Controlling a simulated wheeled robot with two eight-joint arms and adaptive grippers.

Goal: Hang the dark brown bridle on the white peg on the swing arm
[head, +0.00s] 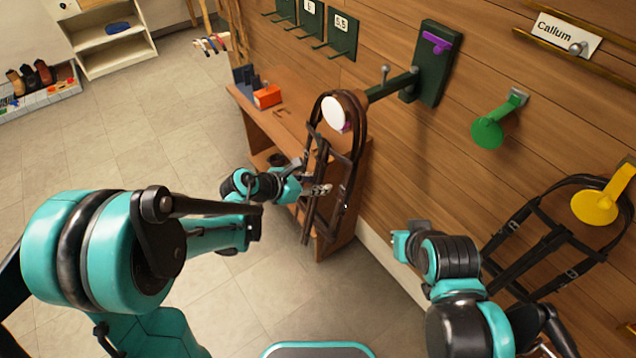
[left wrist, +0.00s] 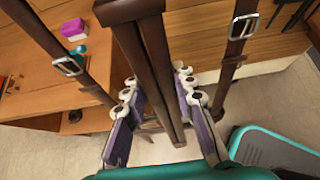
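The dark brown bridle (head: 353,140) hangs with its top loop around the white peg (head: 333,113) on the dark green swing arm (head: 392,86). Its straps hang down in front of the wooden bench. I cannot tell whether the loop rests fully on the peg. My left gripper (head: 318,190) is at the lower straps. In the left wrist view, its fingers (left wrist: 157,88) stand apart on either side of the bridle's middle straps (left wrist: 158,60), with gaps showing. My right gripper (head: 405,242) is away from the bridle, low to the right; its finger opening is unclear.
A wooden bench (head: 296,120) with an orange box (head: 267,97) stands behind the bridle. On the wall are a green peg (head: 488,132) and a yellow peg (head: 597,206) with another dark bridle (head: 540,235).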

